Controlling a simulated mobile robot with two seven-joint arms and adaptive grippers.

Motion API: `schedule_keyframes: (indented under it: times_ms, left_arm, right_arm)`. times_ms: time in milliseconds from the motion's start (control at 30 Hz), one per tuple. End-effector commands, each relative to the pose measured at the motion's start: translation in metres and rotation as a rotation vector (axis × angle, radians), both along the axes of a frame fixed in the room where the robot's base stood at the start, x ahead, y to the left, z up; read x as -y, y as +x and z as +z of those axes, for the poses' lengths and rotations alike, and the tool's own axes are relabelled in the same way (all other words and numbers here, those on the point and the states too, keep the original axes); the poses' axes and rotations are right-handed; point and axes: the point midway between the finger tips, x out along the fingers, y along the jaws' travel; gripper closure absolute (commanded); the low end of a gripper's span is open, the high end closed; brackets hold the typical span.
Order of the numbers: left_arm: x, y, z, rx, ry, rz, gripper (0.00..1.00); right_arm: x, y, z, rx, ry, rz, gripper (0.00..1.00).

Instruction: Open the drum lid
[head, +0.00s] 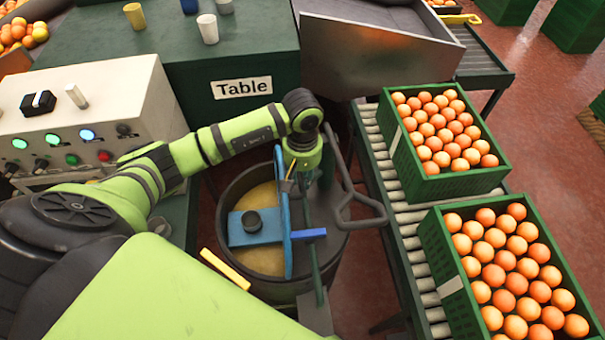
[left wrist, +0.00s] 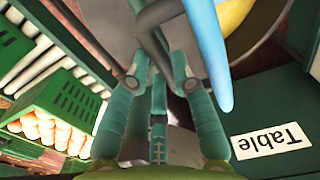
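The round drum (head: 233,190) stands below my left arm, with a yellowish inside showing in its left half. A blue lid part (head: 286,215) stands on edge across the drum's middle, and a flat blue plate with a dark knob (head: 252,221) lies left of it. A dark bent bar (head: 347,175) rises at the right side. My left gripper (head: 312,190) points down beside the upright blue part. In the left wrist view, its fingers straddle a grey bar (left wrist: 163,40), with the blue edge (left wrist: 212,60) just right of them. Whether they grip the bar is unclear. My right gripper is not visible.
Green crates of oranges (head: 445,130) stand on the roller conveyor (head: 412,232) at the right. A control panel (head: 90,115) is at the left, and a green table (head: 165,40) with cups is behind. A yellow bar (head: 225,269) sits at the drum's front left.

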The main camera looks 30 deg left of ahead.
Motion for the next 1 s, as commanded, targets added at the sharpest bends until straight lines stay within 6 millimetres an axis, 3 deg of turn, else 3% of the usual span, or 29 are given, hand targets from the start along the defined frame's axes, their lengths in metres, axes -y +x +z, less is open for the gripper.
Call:
schedule_keyframes:
  times_ms: [433, 867, 900, 1000]
  left_arm:
    - [-0.023, -0.014, 0.003, 0.112, -0.137, -0.001, 1.00]
    - [-0.024, -0.016, 0.010, 0.130, -0.162, -0.003, 1.00]
    - [-0.024, -0.016, 0.010, 0.130, -0.162, -0.003, 0.65]
    - [-0.023, -0.016, 0.010, 0.128, -0.163, -0.003, 0.65]
  right_arm:
    - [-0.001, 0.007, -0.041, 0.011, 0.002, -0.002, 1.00]
    - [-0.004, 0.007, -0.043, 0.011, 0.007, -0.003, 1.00]
    - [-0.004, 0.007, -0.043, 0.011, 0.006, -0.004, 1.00]
    - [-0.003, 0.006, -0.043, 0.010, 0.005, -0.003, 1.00]
